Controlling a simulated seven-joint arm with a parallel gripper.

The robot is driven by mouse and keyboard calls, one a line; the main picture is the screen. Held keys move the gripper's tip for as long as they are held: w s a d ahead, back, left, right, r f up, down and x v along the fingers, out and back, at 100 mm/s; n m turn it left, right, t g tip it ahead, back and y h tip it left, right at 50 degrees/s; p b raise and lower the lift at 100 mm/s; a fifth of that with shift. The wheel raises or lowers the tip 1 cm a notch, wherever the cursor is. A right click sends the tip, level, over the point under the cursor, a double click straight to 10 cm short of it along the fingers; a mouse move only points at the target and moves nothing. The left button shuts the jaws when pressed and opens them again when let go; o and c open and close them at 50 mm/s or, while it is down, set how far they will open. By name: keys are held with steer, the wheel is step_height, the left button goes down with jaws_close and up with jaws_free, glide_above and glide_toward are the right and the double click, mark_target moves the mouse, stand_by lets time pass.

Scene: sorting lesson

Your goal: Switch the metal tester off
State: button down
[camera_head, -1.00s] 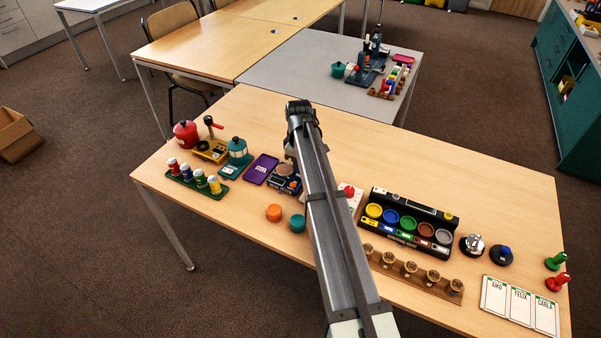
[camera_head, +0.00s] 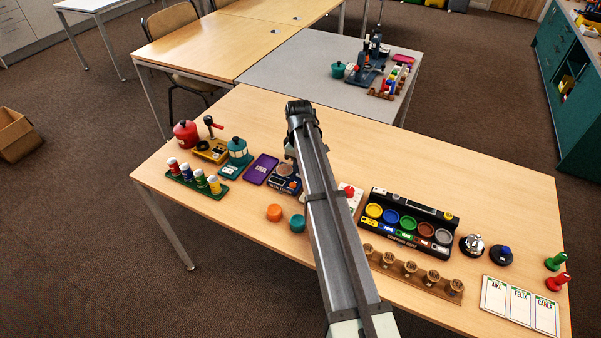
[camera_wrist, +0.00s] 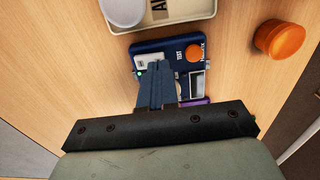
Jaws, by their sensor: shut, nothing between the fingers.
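The fingers hide part of the tester's face. I cannot tell whether they touch it, and the switch is not clearly visible. In the head view, my arm hides the fingertips.
A purple tray (camera_head: 261,169) lies left of the tester. An orange cylinder (camera_head: 274,212) and a teal one (camera_head: 298,223) stand in front of it. A beige tray (camera_wrist: 180,20) is close beside it in the wrist view. The table's back right is clear.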

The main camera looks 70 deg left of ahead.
steer(key=shift+f, duration=0.95)
stand_by(0.7)
steer(key=shift+r, duration=3.55)
